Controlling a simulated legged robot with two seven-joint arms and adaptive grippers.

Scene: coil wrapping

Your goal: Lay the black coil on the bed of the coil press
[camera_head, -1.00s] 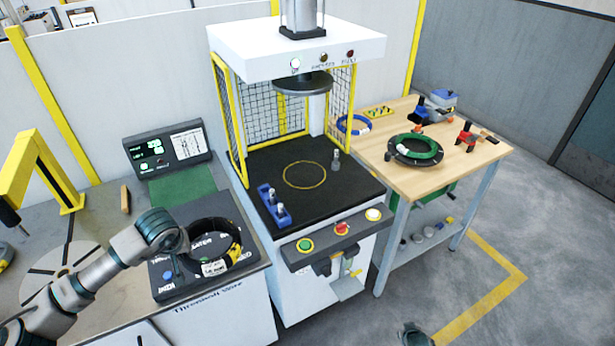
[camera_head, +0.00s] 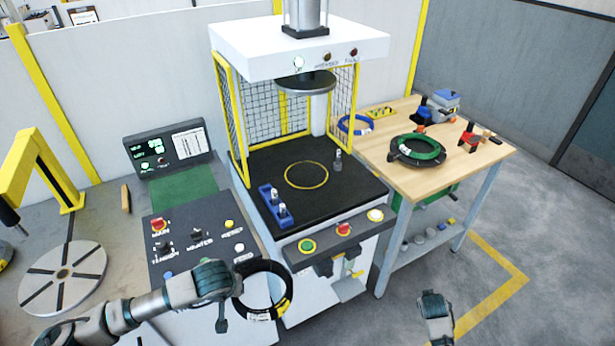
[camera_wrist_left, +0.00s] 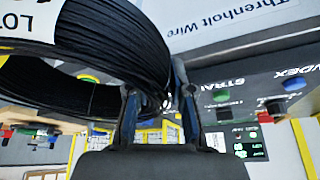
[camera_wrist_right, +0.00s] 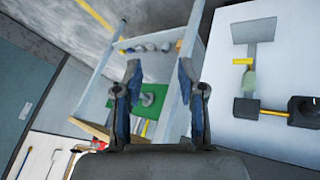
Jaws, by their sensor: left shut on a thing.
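The black coil (camera_head: 283,300) hangs from my left gripper (camera_head: 235,290), in front of the control panel's right edge and the press. It has a white label and a yellow band. In the left wrist view the coil (camera_wrist_left: 110,40) passes between the two fingers (camera_wrist_left: 160,105), which are shut on it. The coil press bed (camera_head: 335,195) is black with a yellow ring (camera_head: 306,175) marked on it, and the ring is empty. My right gripper (camera_head: 437,310) is low at the lower right. In the right wrist view its fingers (camera_wrist_right: 160,100) are apart with nothing between them.
A blue holder with pegs (camera_head: 273,205) stands on the bed's left side and a small grey post (camera_head: 338,160) on its right. The press plate (camera_head: 305,82) is raised above. A wooden table (camera_head: 455,165) at right holds a green coil (camera_head: 418,148).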

